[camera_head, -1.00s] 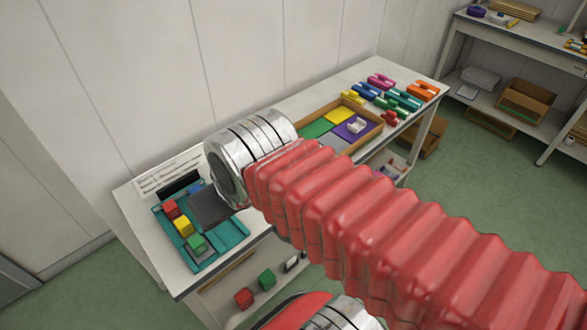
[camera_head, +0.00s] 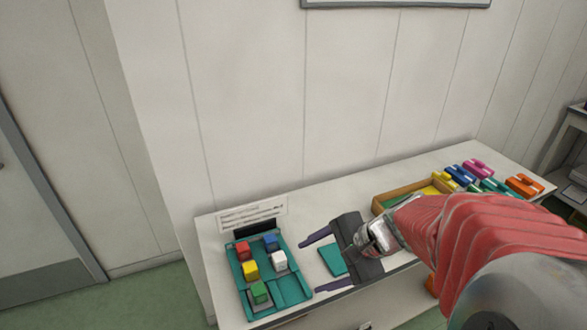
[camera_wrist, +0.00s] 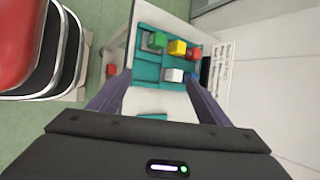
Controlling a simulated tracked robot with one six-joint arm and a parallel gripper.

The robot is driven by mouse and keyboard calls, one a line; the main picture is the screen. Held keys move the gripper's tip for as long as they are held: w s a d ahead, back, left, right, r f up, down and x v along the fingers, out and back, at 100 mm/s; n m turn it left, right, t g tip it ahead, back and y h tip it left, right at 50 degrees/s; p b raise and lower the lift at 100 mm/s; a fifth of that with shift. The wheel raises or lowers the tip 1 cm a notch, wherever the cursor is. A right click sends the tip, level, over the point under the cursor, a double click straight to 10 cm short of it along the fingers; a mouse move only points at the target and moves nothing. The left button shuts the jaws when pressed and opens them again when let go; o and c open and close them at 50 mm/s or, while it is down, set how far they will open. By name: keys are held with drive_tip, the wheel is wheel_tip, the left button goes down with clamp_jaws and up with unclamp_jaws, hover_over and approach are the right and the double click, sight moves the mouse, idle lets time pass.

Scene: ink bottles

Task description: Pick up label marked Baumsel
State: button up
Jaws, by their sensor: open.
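No writing that reads Baumsel can be made out. A white card with lines of small dark text (camera_head: 253,213) stands at the back left of the table; the words are too small to read. It also shows at the right in the wrist view (camera_wrist: 223,65). My gripper (camera_head: 309,267) is open and empty, its dark purple fingers pointing left towards a teal tray (camera_head: 297,291). In the wrist view the fingers (camera_wrist: 157,80) frame bare white tabletop and the tray's near edge. A flat teal piece (camera_head: 333,260) lies on the table beneath my gripper.
The tray holds several coloured cubes: red (camera_head: 243,250), blue (camera_head: 270,242), yellow (camera_head: 250,270), white (camera_head: 279,261) and green (camera_head: 260,292). A wooden box (camera_head: 383,203) and several coloured bottle-like pieces (camera_head: 477,168) stand to the right. A wall runs behind the table.

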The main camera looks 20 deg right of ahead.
drive_tip(key=s+d+f+m+t+h, duration=0.1)
drive_tip(key=d+f+m+t+h, duration=0.1)
drive_tip(key=d+m, duration=0.7)
drive_tip(key=d+f+m+t+h, duration=0.3)
drive_tip(key=d+f+m, duration=0.3)
drive_tip(key=d+m, duration=0.4)
drive_tip(key=d+t, duration=0.1)
drive_tip(key=d, duration=0.5)
drive_tip(key=shift+s+t, duration=0.4)
drive_tip(key=x, duration=0.8)
drive_tip(key=shift+a, duration=0.15)
drive_tip(key=shift+w+f, duration=0.1)
drive_tip(key=shift+w, duration=0.2)
drive_tip(key=shift+x, duration=2.6)
